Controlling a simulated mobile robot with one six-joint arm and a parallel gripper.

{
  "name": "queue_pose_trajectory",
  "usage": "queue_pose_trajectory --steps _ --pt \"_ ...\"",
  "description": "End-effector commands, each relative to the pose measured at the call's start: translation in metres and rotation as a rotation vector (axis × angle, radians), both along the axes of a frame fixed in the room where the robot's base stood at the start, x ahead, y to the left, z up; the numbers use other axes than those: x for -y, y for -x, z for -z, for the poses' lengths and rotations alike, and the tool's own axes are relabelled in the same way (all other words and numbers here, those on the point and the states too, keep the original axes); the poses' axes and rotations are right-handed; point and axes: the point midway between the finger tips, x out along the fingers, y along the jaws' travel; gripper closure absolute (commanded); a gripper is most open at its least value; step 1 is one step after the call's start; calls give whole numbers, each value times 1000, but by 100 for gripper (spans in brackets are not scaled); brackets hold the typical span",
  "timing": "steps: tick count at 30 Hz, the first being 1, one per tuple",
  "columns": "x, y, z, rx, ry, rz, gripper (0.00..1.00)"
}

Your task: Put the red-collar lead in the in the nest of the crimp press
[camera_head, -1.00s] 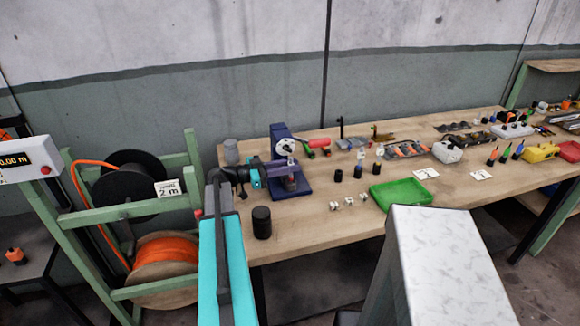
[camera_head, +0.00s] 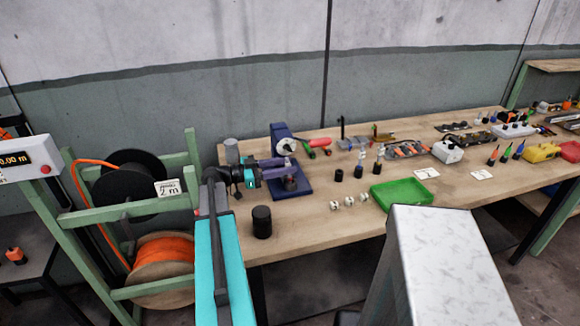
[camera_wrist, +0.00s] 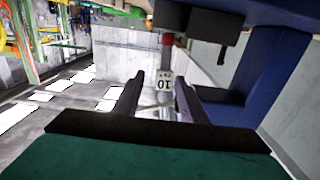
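The blue crimp press (camera_head: 284,134) stands at the left end of the wooden bench; its blue frame (camera_wrist: 262,75) fills the right of the wrist view. The red-collar lead shows there as a red collar (camera_wrist: 167,39) against the press's dark block, with a white tag (camera_wrist: 164,85) marked 10, upside down, below it. My gripper (camera_head: 281,168) is at the press front. In the wrist view its two fingers (camera_wrist: 160,84) are spread on either side of the tag, with gaps visible. Whether the lead is fully seated in the nest cannot be told.
A black cylinder (camera_head: 262,222) stands near the bench's front edge. White pieces (camera_head: 349,201), dark small holders (camera_head: 358,172) and a green tray (camera_head: 402,192) lie to the right. A green rack with an orange cable reel (camera_head: 165,262) stands left. A grey metal surface (camera_head: 445,265) is in front.

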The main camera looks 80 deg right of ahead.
Motion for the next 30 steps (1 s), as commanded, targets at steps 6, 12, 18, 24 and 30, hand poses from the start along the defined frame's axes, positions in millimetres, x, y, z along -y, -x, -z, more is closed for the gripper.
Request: queue_pose_trajectory --steps 6,12,18,24,30 --pt "-14 -30 3 1 0 -2 61" --pt "-21 -46 2 1 0 0 61" --pt "-23 -50 0 1 0 0 61" --pt "-23 -50 0 1 0 1 61" --pt "-23 -49 0 0 0 1 61"
